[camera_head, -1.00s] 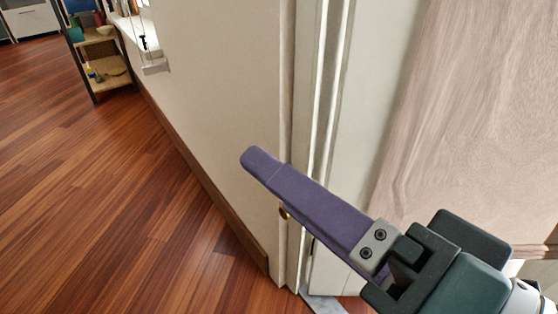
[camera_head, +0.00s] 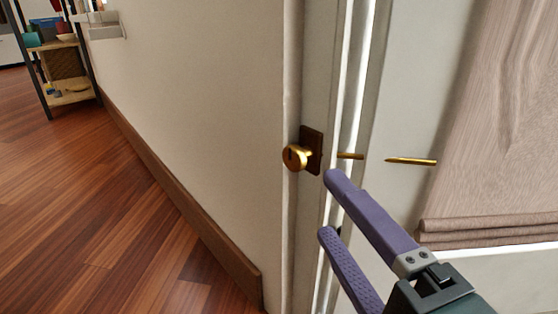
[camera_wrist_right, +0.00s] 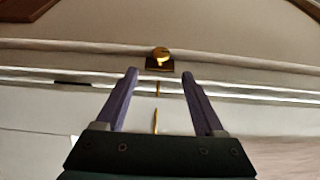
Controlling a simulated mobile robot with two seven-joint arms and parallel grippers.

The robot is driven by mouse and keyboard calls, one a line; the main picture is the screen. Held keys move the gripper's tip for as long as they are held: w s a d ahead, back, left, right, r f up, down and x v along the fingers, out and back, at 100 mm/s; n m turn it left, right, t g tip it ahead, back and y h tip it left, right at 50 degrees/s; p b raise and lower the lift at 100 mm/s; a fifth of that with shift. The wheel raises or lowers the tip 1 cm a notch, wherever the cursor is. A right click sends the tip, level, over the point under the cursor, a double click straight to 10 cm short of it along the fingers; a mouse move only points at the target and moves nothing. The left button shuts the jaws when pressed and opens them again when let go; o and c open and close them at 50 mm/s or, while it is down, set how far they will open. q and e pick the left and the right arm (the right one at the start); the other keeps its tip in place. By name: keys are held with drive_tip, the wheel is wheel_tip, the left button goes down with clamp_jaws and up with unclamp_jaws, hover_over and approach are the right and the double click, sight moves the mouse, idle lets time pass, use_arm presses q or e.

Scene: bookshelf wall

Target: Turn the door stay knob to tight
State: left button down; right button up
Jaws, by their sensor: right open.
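The brass door stay knob (camera_head: 296,158) sits on a dark square plate (camera_head: 312,148) on the door frame. A dark slot mark shows on its round face. A brass rod lies in line with it, one short piece by the frame and a longer pointed piece (camera_head: 410,161) further right. My right gripper (camera_head: 328,206) has purple fingers, is open and empty, and is below and right of the knob, apart from it. In the right wrist view the knob (camera_wrist_right: 161,54) shows ahead, beyond the gap between the open fingers (camera_wrist_right: 158,80). My left gripper is not in view.
The door frame (camera_head: 300,240) and a white door edge run vertically beside the gripper. A pinkish fabric blind (camera_head: 500,130) hangs at right. A shelf unit (camera_head: 62,70) stands far left. The wood floor (camera_head: 110,220) at left is clear.

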sight(299, 164)
drive_tip(key=x, duration=0.9)
drive_tip(key=shift+a+r, duration=0.1)
drive_tip(key=shift+c, duration=0.2)
clamp_jaws()
